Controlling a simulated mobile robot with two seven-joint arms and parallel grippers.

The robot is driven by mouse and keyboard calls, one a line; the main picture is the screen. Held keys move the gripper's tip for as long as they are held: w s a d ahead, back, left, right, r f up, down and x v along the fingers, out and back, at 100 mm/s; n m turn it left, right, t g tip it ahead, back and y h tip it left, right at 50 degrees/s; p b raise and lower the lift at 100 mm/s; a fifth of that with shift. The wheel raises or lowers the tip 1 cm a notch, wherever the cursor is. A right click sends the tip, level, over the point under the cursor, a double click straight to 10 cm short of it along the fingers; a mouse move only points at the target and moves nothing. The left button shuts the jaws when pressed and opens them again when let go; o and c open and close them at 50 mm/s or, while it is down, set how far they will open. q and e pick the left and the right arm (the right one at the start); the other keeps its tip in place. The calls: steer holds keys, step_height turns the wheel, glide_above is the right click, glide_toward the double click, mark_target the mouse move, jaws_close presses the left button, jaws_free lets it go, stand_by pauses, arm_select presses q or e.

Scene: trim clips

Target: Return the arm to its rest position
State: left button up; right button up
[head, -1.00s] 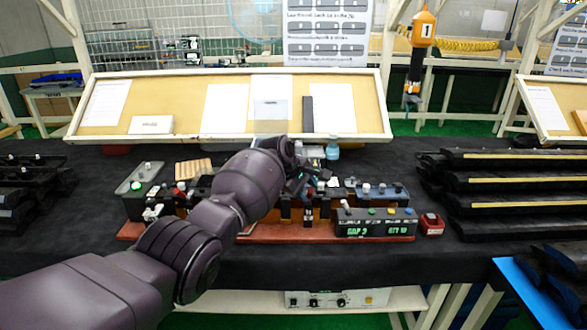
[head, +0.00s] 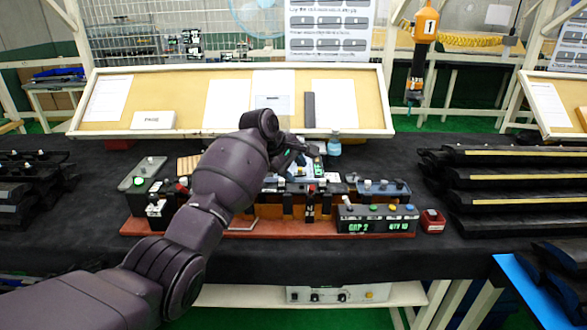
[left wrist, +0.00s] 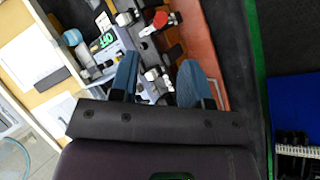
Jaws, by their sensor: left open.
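My left arm (head: 232,170) reaches in from the lower left over the workbench. Its gripper (head: 303,155) is above the back of the jig, near the foot of the slanted board. In the left wrist view the two blue fingers of the gripper (left wrist: 160,82) stand apart with nothing held between them. The clip jig (head: 270,228), on a red-brown base with toggle clamps, lies below and in front of the gripper. My arm hides part of its left side. My right gripper is not in view.
A counter box (head: 377,226) with a green display stands at the jig's front right. A small red box (head: 433,221) is beside it. Stacked black trim pieces (head: 515,180) lie at right. An orange tool (head: 421,45) hangs above. Black cloth (head: 80,235) is clear at front left.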

arm_select(q)
steer(key=w+a+r+m+t, duration=0.2)
steer(key=w+r+m+t, duration=0.2)
steer(key=r+m+t, duration=0.5)
steer(key=s+a+f+m+t+y, duration=0.3)
steer(key=s+a+f+t, duration=0.1)
steer(key=s+a+f, duration=1.55)
steer(key=s+a+f+g+y, duration=0.1)
steer(key=s+a+f+g, duration=0.1)
steer(key=s+f, duration=0.8)
steer(key=s+a+f+n+g+y+b, duration=0.1)
steer(key=s+a+f+g, duration=0.2)
steer(key=s+f, duration=0.6)
steer(key=s+a, duration=0.1)
steer(key=s, duration=0.7)
steer(key=shift+s+f+n+y, duration=0.3)
steer(key=shift+s+f, duration=0.1)
